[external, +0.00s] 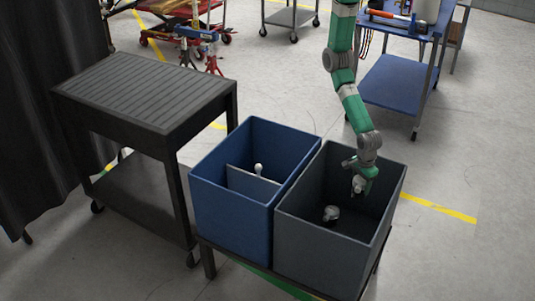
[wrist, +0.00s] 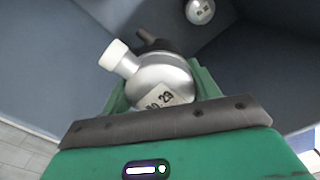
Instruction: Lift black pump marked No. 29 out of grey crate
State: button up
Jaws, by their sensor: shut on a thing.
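My gripper (external: 358,180) is inside the grey crate (external: 299,230), in its right part and below the rim. In the wrist view my gripper (wrist: 162,88) is shut on a pump (wrist: 165,74), with its green fingers on both sides. The pump has a rounded silver body, a white cap at the left, a black part behind it and a label reading No. 29. Its body looks silver rather than black. The gripper's front edge hides its lower part. I cannot tell whether it touches the crate floor.
Another silver-grey item (external: 330,213) lies on the crate floor; it also shows in the wrist view (wrist: 200,11). A blue crate (external: 232,208) with a divider stands left of the grey one, holding a white-topped item (external: 258,168). A dark slatted table (external: 145,90) stands further left.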

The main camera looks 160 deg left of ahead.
notch_tip(320, 180, up, 14)
jog(key=p, duration=1.2)
